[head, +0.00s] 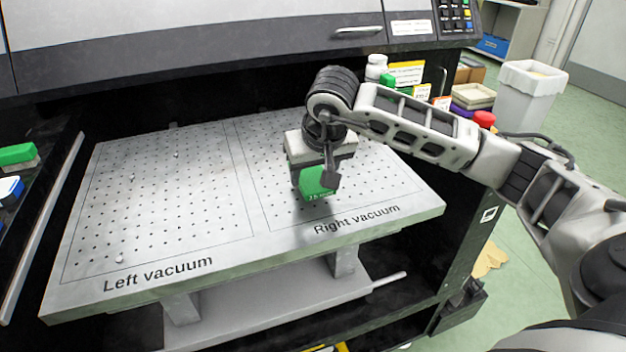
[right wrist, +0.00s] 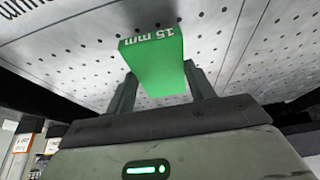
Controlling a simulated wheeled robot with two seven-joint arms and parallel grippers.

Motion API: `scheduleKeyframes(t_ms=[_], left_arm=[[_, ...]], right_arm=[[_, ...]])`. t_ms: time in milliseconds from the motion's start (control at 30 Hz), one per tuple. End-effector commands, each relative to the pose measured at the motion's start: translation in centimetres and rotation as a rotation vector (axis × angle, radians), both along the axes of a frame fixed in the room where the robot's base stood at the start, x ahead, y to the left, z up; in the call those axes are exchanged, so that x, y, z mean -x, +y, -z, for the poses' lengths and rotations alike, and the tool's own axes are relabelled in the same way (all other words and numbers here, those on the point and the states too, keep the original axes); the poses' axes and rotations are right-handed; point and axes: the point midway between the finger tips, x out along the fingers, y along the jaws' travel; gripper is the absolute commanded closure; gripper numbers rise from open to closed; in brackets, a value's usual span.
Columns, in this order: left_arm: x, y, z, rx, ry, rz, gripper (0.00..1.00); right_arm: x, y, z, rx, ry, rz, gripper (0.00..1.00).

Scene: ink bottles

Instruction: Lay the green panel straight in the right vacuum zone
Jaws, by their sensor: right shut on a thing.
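The green panel (head: 316,181) is a small green block, marked "15 mm" in the right wrist view (right wrist: 158,68). My right gripper (head: 312,188) is shut on it and holds it over the right vacuum zone (head: 376,184), near the "Right vacuum" label. The fingers (right wrist: 160,92) grip the panel's sides in the right wrist view. A dark shadow lies on the plate below it; I cannot tell whether the panel touches the plate. My arm hides part of the zone's back. My left gripper is not in view.
The left vacuum zone (head: 160,205) has a few small pale specks on it. Another green block (head: 17,154) and a blue one (head: 10,190) lie at the far left. Bottles, boxes and a red-capped item (head: 484,119) stand behind my right arm. A white bin (head: 528,95) stands beyond.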

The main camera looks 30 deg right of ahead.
Motion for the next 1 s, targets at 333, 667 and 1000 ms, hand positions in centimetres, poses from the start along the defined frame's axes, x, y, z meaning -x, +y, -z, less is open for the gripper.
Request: scheduleKeyframes(t_ms=[333,667,1000], left_arm=[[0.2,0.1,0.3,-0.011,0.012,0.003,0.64],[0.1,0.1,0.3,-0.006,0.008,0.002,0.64],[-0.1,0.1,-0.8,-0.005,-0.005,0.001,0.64]], right_arm=[[0.1,0.2,2.4,-0.002,0.002,-0.003,0.69],[0.1,0.2,2.7,-0.002,0.003,-0.003,0.24],[0.1,0.2,2.1,-0.002,0.003,-0.003,0.24]])
